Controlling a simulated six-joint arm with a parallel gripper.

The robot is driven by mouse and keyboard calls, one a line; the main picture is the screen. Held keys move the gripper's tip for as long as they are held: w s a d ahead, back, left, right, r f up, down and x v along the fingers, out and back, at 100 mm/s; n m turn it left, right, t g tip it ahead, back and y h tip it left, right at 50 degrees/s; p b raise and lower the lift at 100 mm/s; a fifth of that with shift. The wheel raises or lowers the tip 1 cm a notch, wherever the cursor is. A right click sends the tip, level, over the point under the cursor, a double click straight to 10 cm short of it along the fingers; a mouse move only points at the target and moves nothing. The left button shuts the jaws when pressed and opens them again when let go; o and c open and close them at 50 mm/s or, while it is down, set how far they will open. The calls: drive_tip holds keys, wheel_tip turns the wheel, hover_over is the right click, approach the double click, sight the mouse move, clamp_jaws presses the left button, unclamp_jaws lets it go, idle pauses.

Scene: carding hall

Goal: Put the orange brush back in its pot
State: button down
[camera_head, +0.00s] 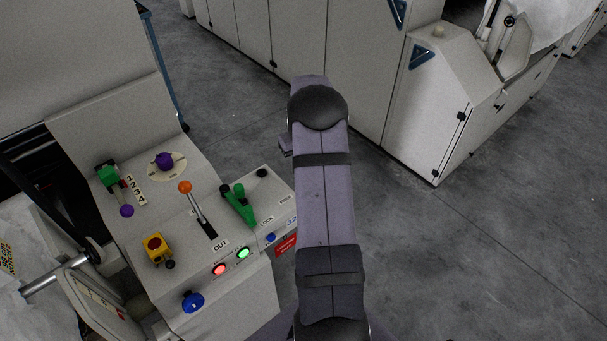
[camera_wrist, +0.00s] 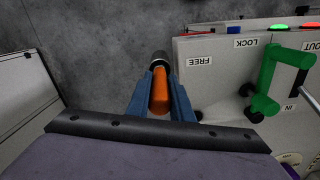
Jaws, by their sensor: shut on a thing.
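In the wrist view, my gripper (camera_wrist: 160,76) has its blue fingers closed on the orange brush (camera_wrist: 159,102). The brush's orange handle lies between the fingers, and its dark end (camera_wrist: 158,58) points away past the fingertips. The brush is held in the air, with grey floor behind it, just beside the control console. In the head view, my own arm hides the gripper and brush. I cannot make out a pot in either view.
The pale control console (camera_head: 180,230) has an orange-knobbed lever (camera_head: 185,187), blue knob (camera_head: 193,301) and green handle (camera_head: 240,208). That green handle also shows right in the wrist view (camera_wrist: 265,85). Machine cabinets (camera_head: 440,110) stand behind. Floor at right (camera_head: 500,250) is clear.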

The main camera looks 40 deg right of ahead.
drive_tip(key=shift+f+p, duration=0.4)
drive_tip(key=shift+f, duration=1.05)
drive_tip(key=shift+f, duration=0.2)
drive_tip(key=c, duration=1.6)
unclamp_jaws()
drive_tip(key=shift+o, duration=0.2)
wheel_tip(320, 180, up, 12)
drive_tip(key=b, duration=0.4)
drive_tip(key=shift+r, duration=0.2)
